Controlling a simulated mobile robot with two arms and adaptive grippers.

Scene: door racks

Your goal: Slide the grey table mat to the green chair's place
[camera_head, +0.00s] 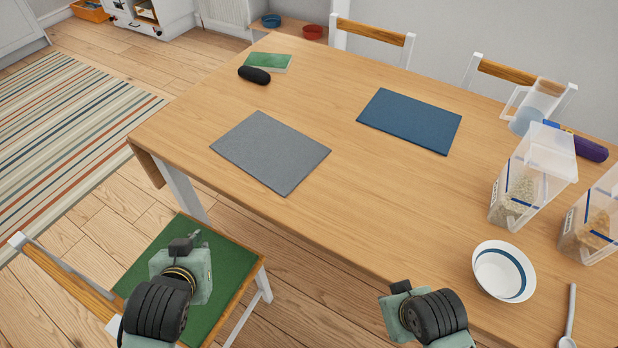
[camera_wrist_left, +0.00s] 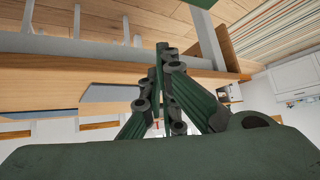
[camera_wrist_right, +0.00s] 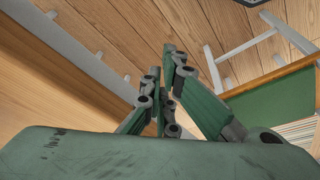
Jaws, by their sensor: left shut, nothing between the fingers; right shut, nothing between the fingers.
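The grey table mat (camera_head: 270,151) lies flat on the wooden table (camera_head: 330,210), on its left half near the front edge. The green chair (camera_head: 215,284), with a green seat and white and wood frame, stands at the table's front left side. My left gripper (camera_head: 185,245) is shut and empty, above the green seat and apart from the mat; its fingers show in the left wrist view (camera_wrist_left: 163,50). My right gripper (camera_head: 398,288) is shut and empty by the table's front edge, right of the green chair; its fingers show in the right wrist view (camera_wrist_right: 168,52).
A blue mat (camera_head: 410,121) lies further back. A dark case (camera_head: 254,75) and green book (camera_head: 268,62) lie at the far left. A bowl (camera_head: 503,271), a spoon (camera_head: 570,316) and clear containers (camera_head: 533,175) stand at right. The table between is clear.

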